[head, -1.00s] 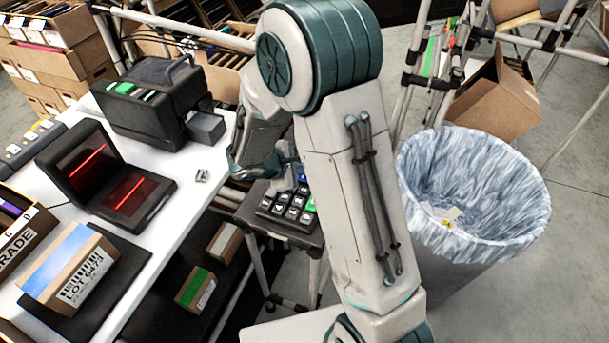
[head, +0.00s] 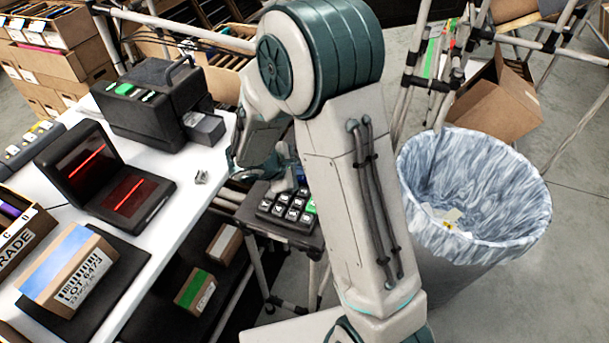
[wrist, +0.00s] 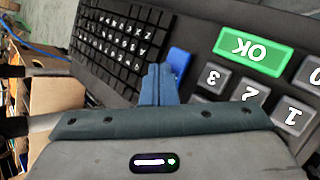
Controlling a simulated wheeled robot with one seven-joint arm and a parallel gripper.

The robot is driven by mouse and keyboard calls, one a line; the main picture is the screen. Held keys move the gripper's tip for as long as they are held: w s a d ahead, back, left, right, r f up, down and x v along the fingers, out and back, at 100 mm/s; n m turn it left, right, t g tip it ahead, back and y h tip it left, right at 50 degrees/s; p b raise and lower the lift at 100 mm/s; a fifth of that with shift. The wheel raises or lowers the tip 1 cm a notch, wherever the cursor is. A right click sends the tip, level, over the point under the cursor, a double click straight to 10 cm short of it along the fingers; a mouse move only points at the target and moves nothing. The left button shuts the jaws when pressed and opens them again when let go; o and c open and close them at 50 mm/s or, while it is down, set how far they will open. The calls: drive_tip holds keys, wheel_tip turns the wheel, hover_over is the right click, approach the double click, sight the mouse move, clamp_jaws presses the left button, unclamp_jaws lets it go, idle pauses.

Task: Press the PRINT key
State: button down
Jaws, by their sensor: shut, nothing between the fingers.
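A dark key panel (head: 287,207) with pale-labelled keys stands on a small stand right of the white table in the head view. In the wrist view it shows a green OK key (wrist: 248,51), grey number keys, small black letter keys (wrist: 112,42) and a blue key (wrist: 179,60). No PRINT label is readable; the blue key's face is partly hidden behind my fingers. My gripper (wrist: 160,82) is shut and empty, its blue fingertips over the panel just left of the blue key. I cannot tell whether they touch it.
A black label printer (head: 150,100), a scanner with red lines (head: 105,180) and a boxed lot (head: 70,270) are on the white table (head: 185,205). A lined bin (head: 470,190) stands right of my arm. An open carton (head: 495,105) leans behind it.

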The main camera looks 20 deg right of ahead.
sight(300, 178)
drive_tip(key=shift+r, duration=0.65)
drive_tip(key=shift+r+p, duration=0.1)
drive_tip(key=shift+p, duration=0.2)
drive_tip(key=shift+r+p, duration=1.6)
drive_tip(key=shift+r, duration=0.85)
drive_tip(key=s+d+r+m+g+y, duration=0.25)
drive_tip(key=s+d+r+m, duration=0.25)
drive_tip(key=s+r+m, duration=0.45)
drive_tip(key=s+a+r+m+y, duration=0.1)
drive_tip(key=s+a+m+y, duration=0.1)
drive_tip(key=s, duration=0.3)
drive_tip(key=s+a+r+m+y, duration=0.1)
drive_tip(key=s+r+m+y, duration=0.1)
drive_tip(key=s, duration=0.4)
drive_tip(key=shift+a+m+t+y, duration=0.4)
drive_tip(key=shift+m+t+y, duration=0.05)
drive_tip(key=shift+m+y, duration=0.3)
